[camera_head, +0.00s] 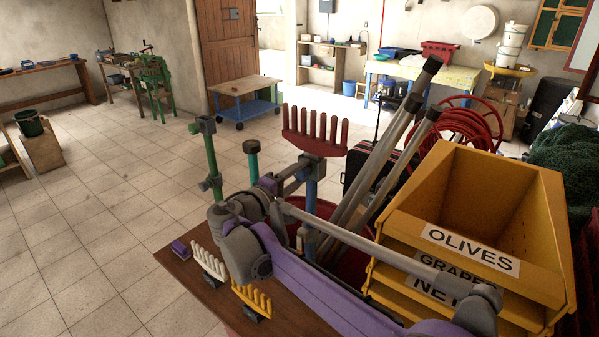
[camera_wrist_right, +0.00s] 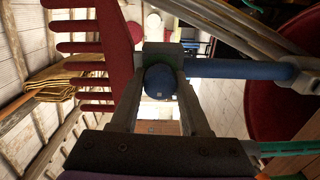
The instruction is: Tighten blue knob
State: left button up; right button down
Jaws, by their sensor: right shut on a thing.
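The blue knob (camera_wrist_right: 160,82) is round and sits on a dark clamp block (camera_wrist_right: 158,57) at the neck of a red rake head (camera_wrist_right: 117,60). My right gripper (camera_wrist_right: 161,94) has a grey finger on each side of the knob and is shut on it. In the head view the right gripper (camera_head: 298,168) reaches the clamp below the rake head (camera_head: 315,131); the knob cannot be made out there. The blue pole (camera_head: 311,190) stands upright under the rake. My left gripper is not in view.
Yellow stacked crates (camera_head: 470,250) labelled olives and grapes stand close on the right. Grey poles (camera_head: 385,150) lean beside the rake. A green pole (camera_head: 210,150) stands left of it. Tiled floor at left is clear.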

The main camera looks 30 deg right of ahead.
dwell(0.4)
jog(key=shift+c, duration=1.9)
grip_release()
jog(key=shift+a, duration=0.1)
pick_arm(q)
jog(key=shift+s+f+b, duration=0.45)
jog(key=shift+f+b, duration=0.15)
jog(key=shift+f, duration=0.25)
pick_arm(e)
jog(key=v, duration=1)
jog(key=shift+s+a, duration=0.2)
jog(key=shift+a, duration=0.05)
